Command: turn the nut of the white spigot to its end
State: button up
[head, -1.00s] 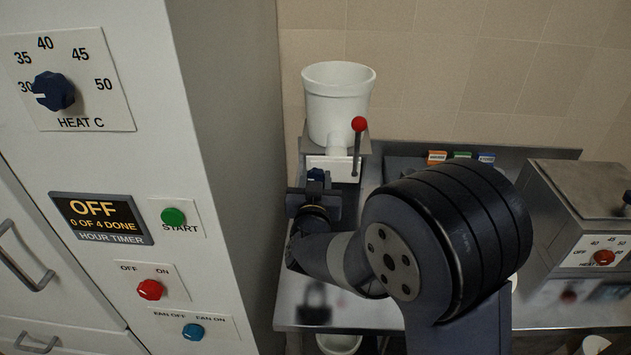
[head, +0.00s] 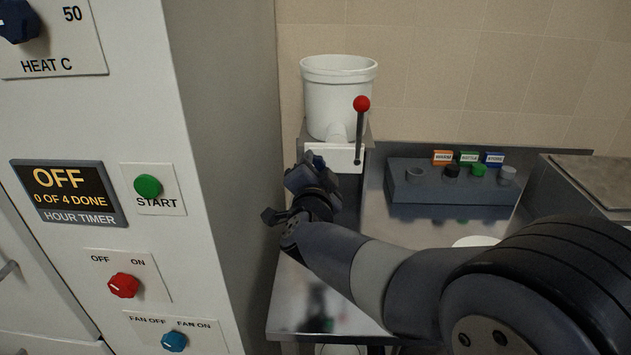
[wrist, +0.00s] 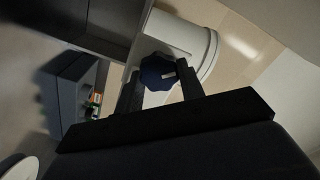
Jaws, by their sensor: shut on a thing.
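My gripper (wrist: 160,80) is shut on this nut, one finger on each side. In the head view my gripper (head: 308,178) is tilted in front of the spigot and hides most of the nut.
A tall white cabinet (head: 225,130) with knobs stands close at the left of my gripper. A steel box (head: 590,185) is at the far right. The counter's front left (head: 310,300) is clear.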

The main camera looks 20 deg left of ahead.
jog(key=shift+d+f+m+b, duration=0.1)
jog(key=shift+f+m+b, duration=0.05)
jog(key=shift+m+b, duration=3.25)
jog(key=shift+m+p, duration=0.4)
jog(key=shift+m, duration=0.3)
jog(key=o, duration=1)
jog(key=v, duration=1)
jog(key=shift+s+p, duration=0.4)
